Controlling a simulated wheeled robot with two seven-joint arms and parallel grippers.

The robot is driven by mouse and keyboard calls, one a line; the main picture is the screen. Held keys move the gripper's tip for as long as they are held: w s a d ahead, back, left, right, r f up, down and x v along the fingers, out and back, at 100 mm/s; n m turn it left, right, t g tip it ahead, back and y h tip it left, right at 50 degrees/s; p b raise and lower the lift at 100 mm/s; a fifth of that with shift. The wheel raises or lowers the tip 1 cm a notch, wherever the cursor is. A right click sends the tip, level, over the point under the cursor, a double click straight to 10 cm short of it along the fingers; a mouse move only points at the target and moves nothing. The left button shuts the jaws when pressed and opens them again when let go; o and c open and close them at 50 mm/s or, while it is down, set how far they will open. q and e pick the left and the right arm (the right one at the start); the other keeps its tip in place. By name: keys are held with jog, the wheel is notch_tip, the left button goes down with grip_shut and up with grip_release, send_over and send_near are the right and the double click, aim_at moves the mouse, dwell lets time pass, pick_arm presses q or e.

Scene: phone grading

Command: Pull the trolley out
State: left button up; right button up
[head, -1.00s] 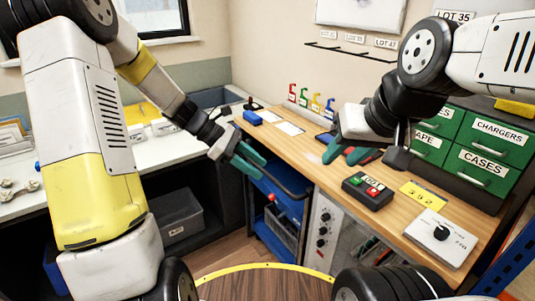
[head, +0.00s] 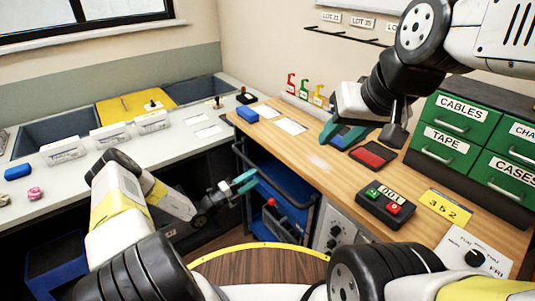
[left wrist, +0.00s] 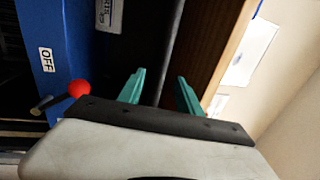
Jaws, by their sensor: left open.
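The blue trolley (head: 262,222) stands under the wooden bench, with a dark handle rail (head: 280,181) along its upper front. My left gripper (head: 246,182) is open at the trolley's upper front, beside the rail. In the left wrist view, a grey bar (left wrist: 171,55) runs between the open teal fingers (left wrist: 160,90); I cannot tell whether they touch it. A red-knobbed lever (left wrist: 79,89) sits on a blue panel by an OFF label (left wrist: 47,60). My right gripper (head: 338,134) hangs over the bench; its fingers are partly hidden.
The wooden bench (head: 318,163) carries a red pad (head: 373,155), a dark button box (head: 385,206) and green drawers (head: 450,148). A white counter (head: 75,180) with blue bins lies left.

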pick_arm(q)
jog(key=x, duration=0.7)
jog(key=shift+w+d, duration=0.3)
grip_shut()
dwell(1.2)
